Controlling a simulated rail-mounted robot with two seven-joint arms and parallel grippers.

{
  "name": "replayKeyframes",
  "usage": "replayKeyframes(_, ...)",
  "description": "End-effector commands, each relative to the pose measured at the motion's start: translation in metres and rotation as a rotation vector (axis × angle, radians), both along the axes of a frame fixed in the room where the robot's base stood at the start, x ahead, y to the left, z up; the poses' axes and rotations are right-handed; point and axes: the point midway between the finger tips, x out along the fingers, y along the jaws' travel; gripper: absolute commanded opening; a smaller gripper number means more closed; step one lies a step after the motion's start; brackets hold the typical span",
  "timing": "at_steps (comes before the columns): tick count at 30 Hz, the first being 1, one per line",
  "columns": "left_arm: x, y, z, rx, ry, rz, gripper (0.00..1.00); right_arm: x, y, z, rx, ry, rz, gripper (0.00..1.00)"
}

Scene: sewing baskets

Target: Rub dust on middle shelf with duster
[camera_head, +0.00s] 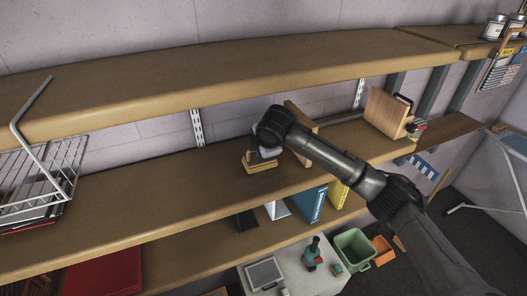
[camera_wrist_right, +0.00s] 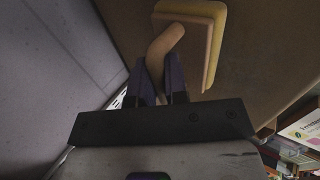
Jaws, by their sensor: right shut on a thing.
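The duster (camera_head: 260,164) is a small wooden block with a yellowish base, resting on or just above the middle shelf (camera_head: 125,207) near its centre. My right gripper (camera_head: 262,150) is over it, partly hidden by my own wrist. In the right wrist view the gripper's fingers (camera_wrist_right: 164,86) are shut on the duster's rounded handle, and the duster (camera_wrist_right: 205,50) lies beyond them against the shelf surface. I cannot make out any dust patch. My left gripper is in neither view.
A wooden board (camera_head: 302,133) stands just right of the duster, behind my arm. Another wooden block (camera_head: 386,113) stands farther right. A white wire basket (camera_head: 45,170) is at the left. The upper shelf (camera_head: 200,78) overhangs.

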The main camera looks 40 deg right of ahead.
Motion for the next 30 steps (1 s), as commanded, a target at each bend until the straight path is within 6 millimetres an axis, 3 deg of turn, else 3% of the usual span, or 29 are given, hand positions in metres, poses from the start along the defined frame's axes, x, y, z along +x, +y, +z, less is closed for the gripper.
replayKeyframes(17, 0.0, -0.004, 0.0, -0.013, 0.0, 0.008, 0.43, 0.007, 0.02, 0.001, -0.001, 0.001, 0.002, 0.0)
replayKeyframes(30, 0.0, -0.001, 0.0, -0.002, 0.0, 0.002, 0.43, -0.02, 0.028, -0.002, -0.001, 0.001, 0.0, 0.0)
